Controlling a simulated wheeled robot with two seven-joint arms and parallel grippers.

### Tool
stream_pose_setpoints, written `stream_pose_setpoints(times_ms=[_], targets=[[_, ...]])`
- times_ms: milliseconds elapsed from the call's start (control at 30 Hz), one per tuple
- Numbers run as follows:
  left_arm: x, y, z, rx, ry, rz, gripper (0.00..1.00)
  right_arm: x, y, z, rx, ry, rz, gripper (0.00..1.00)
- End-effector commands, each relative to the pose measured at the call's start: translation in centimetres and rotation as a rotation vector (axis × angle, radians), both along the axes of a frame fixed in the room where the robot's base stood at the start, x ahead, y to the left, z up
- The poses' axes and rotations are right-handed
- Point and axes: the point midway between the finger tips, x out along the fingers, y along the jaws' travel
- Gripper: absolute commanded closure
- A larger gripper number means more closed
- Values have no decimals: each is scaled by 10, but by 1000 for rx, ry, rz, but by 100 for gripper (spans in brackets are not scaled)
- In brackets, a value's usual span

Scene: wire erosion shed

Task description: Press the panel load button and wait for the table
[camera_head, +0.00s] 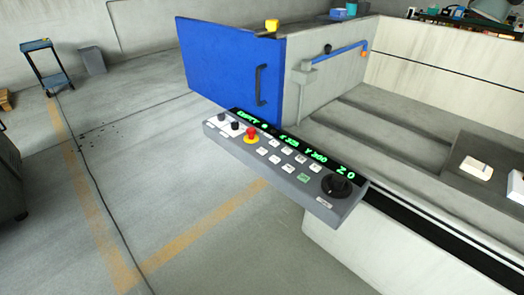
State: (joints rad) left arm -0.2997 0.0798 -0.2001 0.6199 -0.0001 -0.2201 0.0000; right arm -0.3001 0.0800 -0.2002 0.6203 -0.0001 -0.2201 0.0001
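The control panel (270,170) is a grey slanted box at the front corner of the machine. Its dark display strip (300,150) shows green characters, partly readable. A red mushroom button on a yellow base (251,135) sits at its left part. Several small white buttons and one green button (304,178) sit in the middle; their labels are too small to read, so I cannot tell which is the load button. A black round knob (337,186) is at the right end. The machine table (460,168) is partly in view at the right. Neither gripper is in view.
A blue door (230,70) with a dark handle stands behind the panel. The machine's pale tank wall (440,75) rises at the right. A blue trolley (46,65) and a grey bin (92,60) stand far left. The floor left of the panel is clear.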

Motion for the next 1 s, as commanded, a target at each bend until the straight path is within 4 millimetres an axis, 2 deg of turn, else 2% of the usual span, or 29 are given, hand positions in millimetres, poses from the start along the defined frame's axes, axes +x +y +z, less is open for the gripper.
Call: stream_pose_setpoints(times_ms=[33,200,1000], targets=[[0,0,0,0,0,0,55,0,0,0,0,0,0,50],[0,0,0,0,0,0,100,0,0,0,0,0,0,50],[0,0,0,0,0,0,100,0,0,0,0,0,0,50]])
